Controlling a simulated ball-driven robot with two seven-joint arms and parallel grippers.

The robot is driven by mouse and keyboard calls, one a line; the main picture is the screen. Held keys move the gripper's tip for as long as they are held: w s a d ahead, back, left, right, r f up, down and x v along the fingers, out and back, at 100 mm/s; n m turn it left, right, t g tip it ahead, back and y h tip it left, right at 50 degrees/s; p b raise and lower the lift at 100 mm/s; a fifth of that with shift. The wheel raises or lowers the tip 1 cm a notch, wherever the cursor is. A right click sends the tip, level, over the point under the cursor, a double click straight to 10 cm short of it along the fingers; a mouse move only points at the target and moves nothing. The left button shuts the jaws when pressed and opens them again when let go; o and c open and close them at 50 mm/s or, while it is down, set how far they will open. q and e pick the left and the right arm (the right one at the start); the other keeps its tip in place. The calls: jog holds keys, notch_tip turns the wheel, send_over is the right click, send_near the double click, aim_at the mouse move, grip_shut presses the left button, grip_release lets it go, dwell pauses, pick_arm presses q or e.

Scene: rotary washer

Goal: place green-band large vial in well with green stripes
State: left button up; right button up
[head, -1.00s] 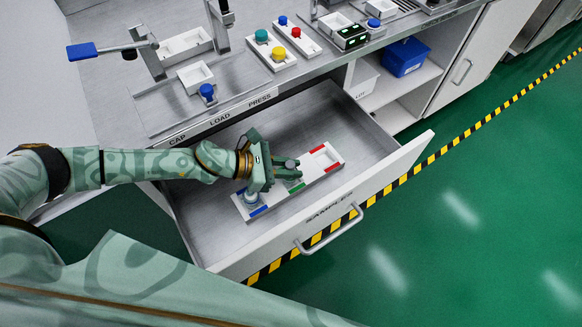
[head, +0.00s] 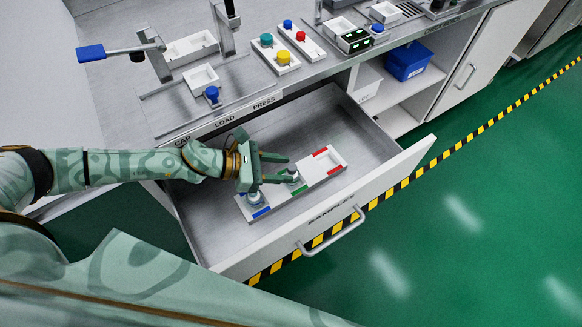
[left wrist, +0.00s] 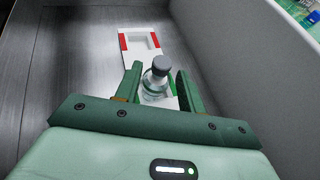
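A clear vial with a grey cap (head: 293,170) stands upright in the middle well of the white rack (head: 325,171), the well with green stripes. In the left wrist view the vial (left wrist: 155,82) shows between my fingers, with a gap on each side; its band is hard to make out. My left gripper (head: 287,168) is open, its fingertips on either side of the vial. In the left wrist view the gripper (left wrist: 159,72) shows the same spread. My right gripper is not in view.
Another vial (head: 254,197) stands in the blue-striped well, partly under my gripper. The red-striped well is empty. The rack lies in an open drawer (head: 210,235) with bare floor around it. The counter above holds a press and colored buttons (head: 283,57).

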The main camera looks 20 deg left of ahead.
pick_arm(q)
jog(key=shift+v, duration=2)
